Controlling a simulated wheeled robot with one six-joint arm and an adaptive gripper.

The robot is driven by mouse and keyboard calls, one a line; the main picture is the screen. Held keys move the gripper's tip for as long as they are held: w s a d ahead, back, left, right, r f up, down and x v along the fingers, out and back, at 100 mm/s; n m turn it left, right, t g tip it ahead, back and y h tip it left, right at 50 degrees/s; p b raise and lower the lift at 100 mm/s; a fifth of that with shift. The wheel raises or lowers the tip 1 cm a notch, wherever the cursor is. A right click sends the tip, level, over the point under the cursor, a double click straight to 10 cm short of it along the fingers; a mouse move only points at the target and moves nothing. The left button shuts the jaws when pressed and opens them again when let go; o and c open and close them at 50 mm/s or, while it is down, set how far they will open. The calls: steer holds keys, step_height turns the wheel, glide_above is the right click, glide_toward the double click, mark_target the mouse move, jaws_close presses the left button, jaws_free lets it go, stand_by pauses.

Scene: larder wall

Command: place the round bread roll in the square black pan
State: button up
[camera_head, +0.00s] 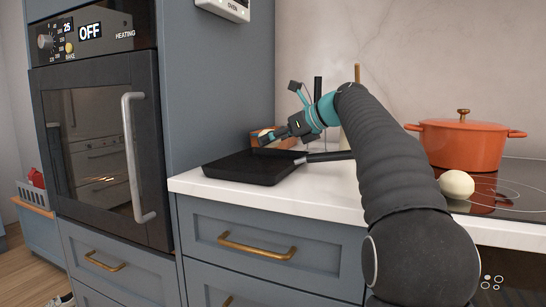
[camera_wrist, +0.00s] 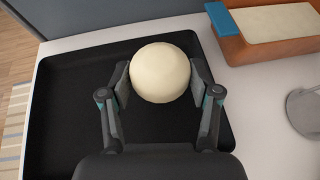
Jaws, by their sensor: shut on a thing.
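The round bread roll (camera_wrist: 160,72) is pale cream and sits between the two fingers of my gripper (camera_wrist: 160,82) in the wrist view. My gripper is shut on it. The square black pan (camera_wrist: 62,120) lies beneath the roll and gripper in that view. In the head view the pan (camera_head: 248,171) rests on the white counter, its handle pointing right, and my gripper (camera_head: 266,138) is over its back part. I cannot tell whether the roll touches the pan floor.
A brown-orange box (camera_wrist: 232,48) with a pale top and blue end stands beside the pan. An orange pot (camera_head: 462,145) and a cream ball-shaped thing (camera_head: 457,184) are on the dark hob (camera_head: 520,180) at right. A tall oven (camera_head: 100,140) stands left.

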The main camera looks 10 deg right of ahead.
mark_target(275, 163)
steer(key=shift+f+b, duration=0.95)
steer(key=shift+f, duration=1.05)
steer(key=shift+f, duration=0.15)
steer(key=o, duration=1.2)
steer(key=shift+c, duration=0.2)
steer(key=shift+s+d+r, duration=0.1)
steer(key=shift+r, duration=0.15)
steer(key=p+v, duration=0.2)
steer(key=v, duration=0.9)
steer(key=shift+s+d, duration=0.2)
steer(key=shift+d, duration=0.05)
